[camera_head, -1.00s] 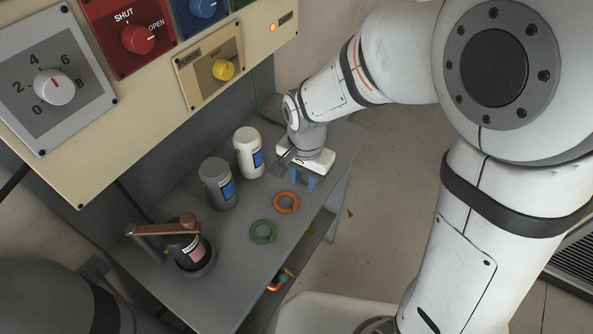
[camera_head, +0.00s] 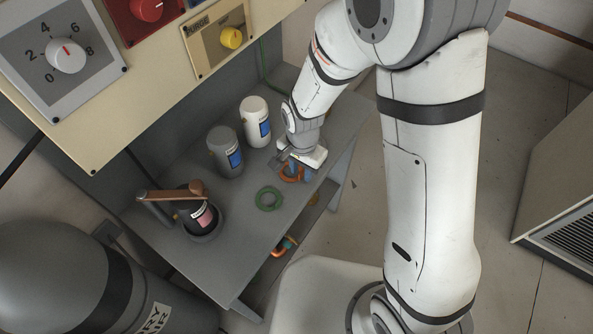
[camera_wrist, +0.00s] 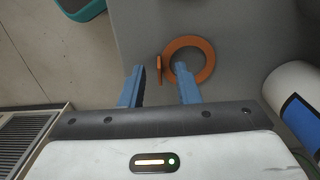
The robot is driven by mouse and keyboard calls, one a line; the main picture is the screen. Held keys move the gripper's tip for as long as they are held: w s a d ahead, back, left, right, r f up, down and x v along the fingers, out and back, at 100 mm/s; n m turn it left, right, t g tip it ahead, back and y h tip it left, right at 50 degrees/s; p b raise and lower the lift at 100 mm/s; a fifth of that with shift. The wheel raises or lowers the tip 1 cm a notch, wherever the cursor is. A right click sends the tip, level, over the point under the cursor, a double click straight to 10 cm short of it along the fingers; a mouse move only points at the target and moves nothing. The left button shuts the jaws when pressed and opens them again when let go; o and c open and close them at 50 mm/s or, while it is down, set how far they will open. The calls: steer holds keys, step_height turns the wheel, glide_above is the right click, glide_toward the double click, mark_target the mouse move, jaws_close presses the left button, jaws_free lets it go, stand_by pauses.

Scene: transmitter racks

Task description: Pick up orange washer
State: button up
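The orange washer (camera_wrist: 206,50) is a flat ring with a small upright tab on its left side. It lies on the grey table (camera_head: 228,262). In the head view the washer (camera_head: 291,174) is partly hidden by my gripper (camera_head: 303,172). In the wrist view my gripper (camera_wrist: 158,84) is open, with two blue fingers apart. The tab lies ahead of the gap between the fingers. The right finger overlaps the ring's opening in the picture. I cannot tell whether either finger touches the washer.
A green washer (camera_head: 258,200) lies beside the orange one. A lower shelf holds an orange and teal item (camera_head: 284,246). A control panel (camera_head: 122,78) overhangs behind.

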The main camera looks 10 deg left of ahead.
steer(key=shift+c, duration=0.3)
jaws_close()
